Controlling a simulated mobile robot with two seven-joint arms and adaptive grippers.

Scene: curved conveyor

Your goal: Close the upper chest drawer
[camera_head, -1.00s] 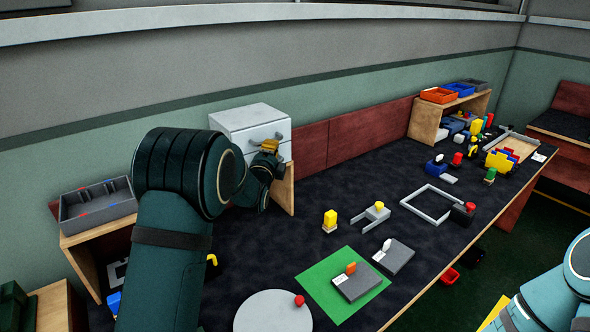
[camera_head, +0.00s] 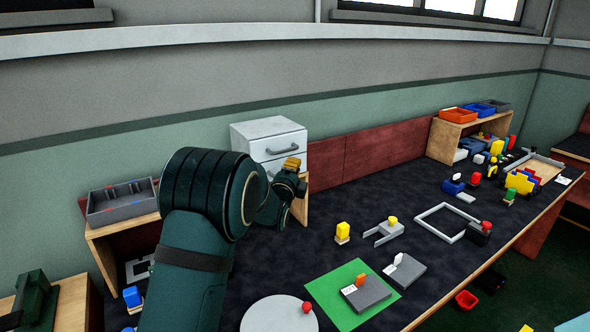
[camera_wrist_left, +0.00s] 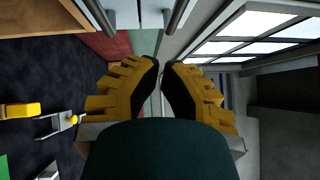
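The white chest (camera_head: 268,132) stands at the back of the table, with drawers one above the other and grey bar handles. Its upper drawer front (camera_head: 279,145) faces me; I cannot tell how far out it is. In the left wrist view, which is turned sideways, two handle bars show at the top edge; the right one is the upper handle (camera_wrist_left: 178,15). My left gripper (camera_head: 291,164) is in front of the chest, its yellow fingers near the handles and hiding part of the lower front. Its fingertips (camera_wrist_left: 161,66) are nearly together with nothing between them. My right gripper is out of view.
A grey bin (camera_head: 122,203) stands on a wooden shelf to the left. Right of the chest a red-brown panel (camera_head: 385,147) lines the wall. A green mat (camera_head: 325,290), a white disc (camera_head: 275,316) and small blocks lie on the dark tabletop in front.

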